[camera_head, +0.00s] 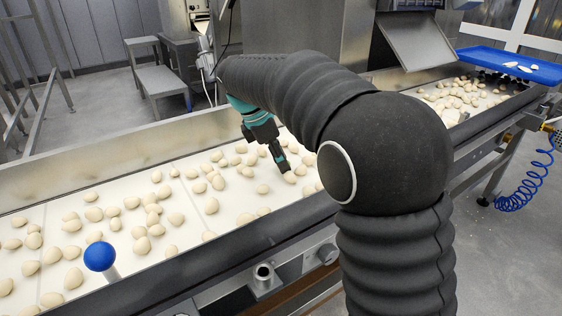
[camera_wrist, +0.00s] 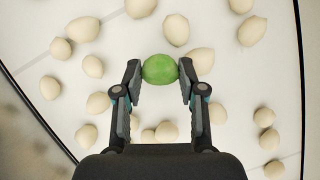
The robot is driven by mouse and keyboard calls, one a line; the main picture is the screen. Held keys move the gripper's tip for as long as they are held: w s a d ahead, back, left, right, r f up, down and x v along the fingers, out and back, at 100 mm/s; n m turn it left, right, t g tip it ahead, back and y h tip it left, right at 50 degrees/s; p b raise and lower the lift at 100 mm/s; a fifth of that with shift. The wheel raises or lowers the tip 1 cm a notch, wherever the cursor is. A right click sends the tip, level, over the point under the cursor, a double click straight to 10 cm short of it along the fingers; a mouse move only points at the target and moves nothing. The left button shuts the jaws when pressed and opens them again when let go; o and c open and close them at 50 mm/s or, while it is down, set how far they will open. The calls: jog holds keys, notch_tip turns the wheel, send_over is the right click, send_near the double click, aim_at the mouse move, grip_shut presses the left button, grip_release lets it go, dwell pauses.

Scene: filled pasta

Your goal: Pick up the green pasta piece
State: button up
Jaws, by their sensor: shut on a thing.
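The green pasta piece (camera_wrist: 159,69) is a rounded green lump at the top middle of the wrist view. My gripper (camera_wrist: 159,72) has a fingertip on each side of it and is shut on it. In the head view my gripper (camera_head: 287,168) points down at the white belt (camera_head: 190,248) among pale pieces. The green piece cannot be made out in the head view. I cannot tell whether it is on the belt or lifted off it.
Many pale pasta pieces (camera_head: 142,245) lie scattered on the belt, several close around my gripper. Metal side walls (camera_head: 100,170) edge the belt. A blue knob (camera_head: 100,256) stands at the near edge. A blue tray (camera_head: 510,65) is at the far right.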

jog(key=r, duration=0.2)
jog(key=d+r, duration=0.1)
jog(key=shift+s+r, duration=0.2)
jog(key=shift+r, duration=0.2)
jog(key=s+d+r, duration=0.4)
jog(key=d+r, duration=0.2)
jog(key=d, duration=0.3)
jog(key=shift+s+d+p, duration=0.25)
jog(key=shift+s+p, duration=0.1)
jog(key=shift+s, duration=0.05)
jog(key=shift+r, duration=0.1)
